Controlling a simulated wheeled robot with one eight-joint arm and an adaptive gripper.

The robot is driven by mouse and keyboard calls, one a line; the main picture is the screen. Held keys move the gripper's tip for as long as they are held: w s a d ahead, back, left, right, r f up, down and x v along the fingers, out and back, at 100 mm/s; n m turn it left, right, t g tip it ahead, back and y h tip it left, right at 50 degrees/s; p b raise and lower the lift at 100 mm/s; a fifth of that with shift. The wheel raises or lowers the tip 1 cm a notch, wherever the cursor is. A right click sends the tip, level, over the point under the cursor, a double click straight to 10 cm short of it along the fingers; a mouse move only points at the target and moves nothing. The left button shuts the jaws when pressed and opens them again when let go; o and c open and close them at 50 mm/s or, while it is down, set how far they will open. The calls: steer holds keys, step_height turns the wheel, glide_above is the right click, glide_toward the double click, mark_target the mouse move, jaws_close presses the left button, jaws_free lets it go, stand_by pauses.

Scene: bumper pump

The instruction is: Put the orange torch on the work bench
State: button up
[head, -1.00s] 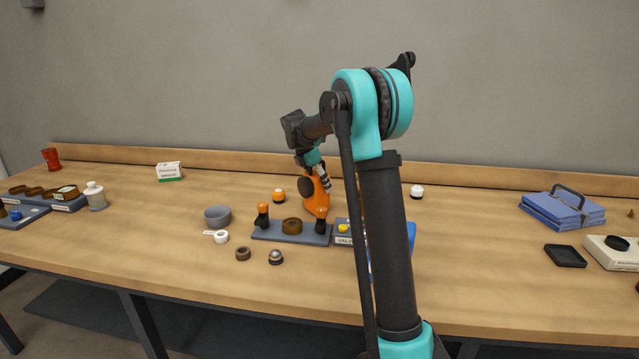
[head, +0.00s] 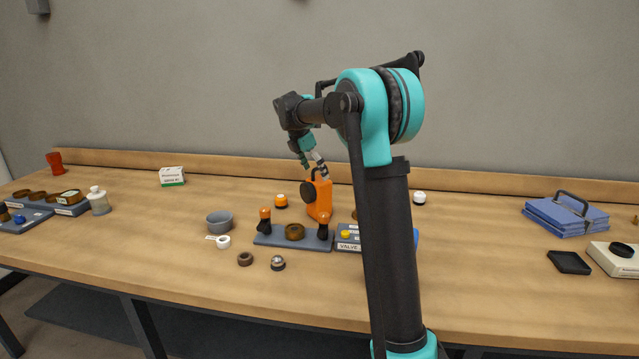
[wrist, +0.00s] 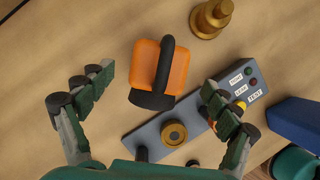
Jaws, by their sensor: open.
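The orange torch (head: 322,201), with a black handle and a black round front, appears to stand upright on the work bench (head: 130,235), just behind a grey board. In the wrist view the torch (wrist: 178,72) is seen from above, between my spread fingers and clear of both. My gripper (head: 313,163) is open and empty above the torch. Both fingers also show in the wrist view (wrist: 160,100). The torch's underside is hidden.
The grey board (head: 268,240) carries a brass ring, knobs and a labelled button box (head: 348,245). A brass stepped piece (wrist: 211,18) stands near the torch. The bench's left middle is clear.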

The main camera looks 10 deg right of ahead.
steer(key=shift+v, duration=2.1)
